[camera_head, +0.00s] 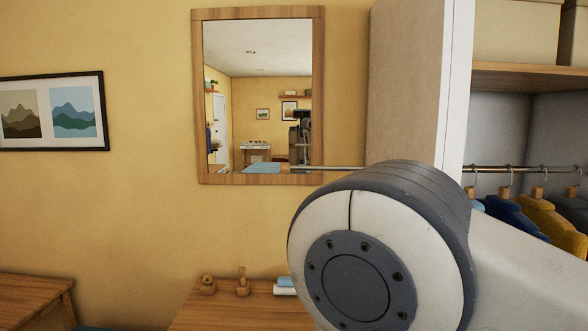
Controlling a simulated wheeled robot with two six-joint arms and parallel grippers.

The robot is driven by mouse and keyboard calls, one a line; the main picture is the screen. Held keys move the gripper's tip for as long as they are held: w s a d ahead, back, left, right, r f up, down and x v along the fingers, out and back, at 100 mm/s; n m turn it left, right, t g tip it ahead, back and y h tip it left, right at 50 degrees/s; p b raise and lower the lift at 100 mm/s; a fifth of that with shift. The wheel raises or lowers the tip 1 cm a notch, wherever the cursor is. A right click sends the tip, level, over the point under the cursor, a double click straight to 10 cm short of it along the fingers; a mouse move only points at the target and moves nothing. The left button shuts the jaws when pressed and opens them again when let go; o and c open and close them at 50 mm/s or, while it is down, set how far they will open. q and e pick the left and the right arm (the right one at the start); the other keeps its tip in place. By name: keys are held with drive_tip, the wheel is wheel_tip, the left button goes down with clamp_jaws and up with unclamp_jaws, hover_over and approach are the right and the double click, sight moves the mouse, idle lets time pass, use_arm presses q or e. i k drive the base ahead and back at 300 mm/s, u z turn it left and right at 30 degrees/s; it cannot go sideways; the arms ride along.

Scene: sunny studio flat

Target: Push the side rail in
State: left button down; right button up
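A thin metal rail (338,167) sticks out to the left from the side of the wardrobe (412,85). Its left end overlaps the lower right part of the mirror in the picture. Below the rail, a large white and grey joint of my own arm fills the front of the view and comes in from the right. It covers the lower part of the wardrobe side. Neither of my grippers shows.
A wood-framed mirror (262,95) hangs on the yellow wall. Below it is a wooden top (215,312) with small wooden items (242,283). Clothes (545,222) hang from a rod (520,168) inside the wardrobe. A wooden table (35,295) stands at lower left.

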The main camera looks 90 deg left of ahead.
sight(285, 167)
drive_tip(key=k, duration=0.55)
drive_tip(key=u, duration=2.2)
drive_tip(key=i, duration=0.5)
drive_tip(key=u, duration=0.1)
drive_tip(key=k, duration=0.5)
drive_tip(key=u, duration=1.7)
drive_tip(key=i, duration=1)
drive_tip(key=z, duration=1.45)
